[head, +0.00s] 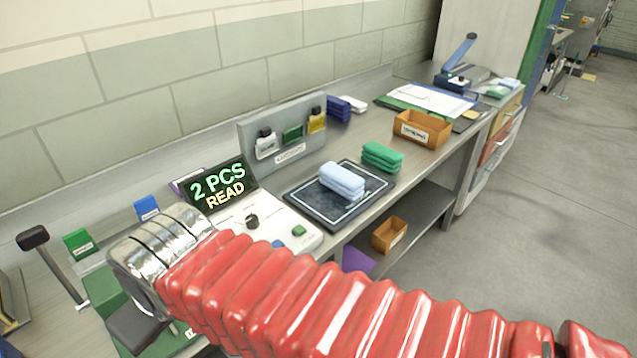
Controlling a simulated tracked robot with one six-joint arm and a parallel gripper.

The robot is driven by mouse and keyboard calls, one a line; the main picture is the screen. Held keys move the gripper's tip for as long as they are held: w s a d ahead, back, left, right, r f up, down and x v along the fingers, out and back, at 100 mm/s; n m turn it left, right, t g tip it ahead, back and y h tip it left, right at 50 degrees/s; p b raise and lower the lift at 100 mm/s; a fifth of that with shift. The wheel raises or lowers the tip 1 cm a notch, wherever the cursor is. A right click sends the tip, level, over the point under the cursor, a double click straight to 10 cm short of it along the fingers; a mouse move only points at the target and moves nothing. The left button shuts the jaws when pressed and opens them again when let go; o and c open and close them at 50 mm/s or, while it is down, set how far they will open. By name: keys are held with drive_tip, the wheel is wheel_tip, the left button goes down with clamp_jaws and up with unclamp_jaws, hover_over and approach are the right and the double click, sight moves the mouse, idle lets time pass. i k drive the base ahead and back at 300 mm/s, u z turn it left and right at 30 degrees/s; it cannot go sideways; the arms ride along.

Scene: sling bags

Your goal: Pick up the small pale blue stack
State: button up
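The small pale blue stack (341,179) lies on a dark square pad (318,216) with a white border line, on the grey workbench. It looks like folded soft pieces, one on another. My red ribbed arm crosses the lower part of the head view and ends at a silver cuff at the left. The stack is beyond the arm, to the right of the cuff, and nothing touches it. My gripper's fingers cannot be made out.
A green stack (382,156) sits just right of the pad, near an orange bin (422,129). A white console (270,222) with a display (218,187) reading "2 PCS READ" stands left. A grey panel with bottles (287,135) rises behind the pad.

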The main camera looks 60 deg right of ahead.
sight(349, 185)
drive_tip(key=u, duration=0.6)
drive_tip(key=k, duration=1.2)
drive_tip(key=z, duration=1.1)
drive_tip(key=i, duration=1.05)
drive_tip(key=z, duration=0.05)
